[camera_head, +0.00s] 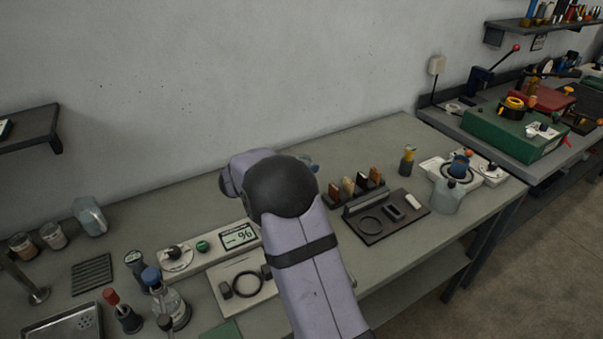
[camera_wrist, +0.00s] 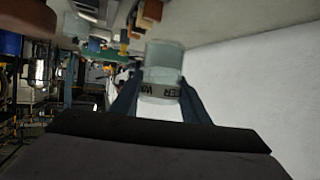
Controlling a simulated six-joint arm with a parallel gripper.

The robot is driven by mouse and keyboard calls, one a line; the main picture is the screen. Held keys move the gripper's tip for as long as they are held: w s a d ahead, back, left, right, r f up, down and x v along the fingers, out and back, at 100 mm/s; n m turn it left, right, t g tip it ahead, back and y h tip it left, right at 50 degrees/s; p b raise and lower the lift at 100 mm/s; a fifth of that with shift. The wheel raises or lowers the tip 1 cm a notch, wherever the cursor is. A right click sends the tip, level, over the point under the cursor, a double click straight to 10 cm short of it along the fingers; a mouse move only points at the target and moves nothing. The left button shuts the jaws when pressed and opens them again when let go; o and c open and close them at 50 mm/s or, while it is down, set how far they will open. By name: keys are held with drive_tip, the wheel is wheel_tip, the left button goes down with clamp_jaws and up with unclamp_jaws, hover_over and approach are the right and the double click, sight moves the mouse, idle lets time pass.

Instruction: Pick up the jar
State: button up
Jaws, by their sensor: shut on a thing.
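The jar (camera_wrist: 164,58) is pale, translucent and greenish, with a label band that carries dark letters. In the wrist view it stands between the two dark blue fingers of my gripper (camera_wrist: 158,98), which are shut on it. In the head view my arm hides the gripper and most or all of the jar. A small bluish piece (camera_head: 309,162) shows just past the arm's dark joint, and I cannot tell whether it is the jar or a finger. I cannot tell whether the jar touches the bench.
A dark tray (camera_head: 385,228) and a slotted rack (camera_head: 350,201) stand right of my arm.

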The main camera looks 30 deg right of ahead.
drive_tip(key=shift+r, duration=0.85)
drive_tip(key=shift+r, duration=0.1)
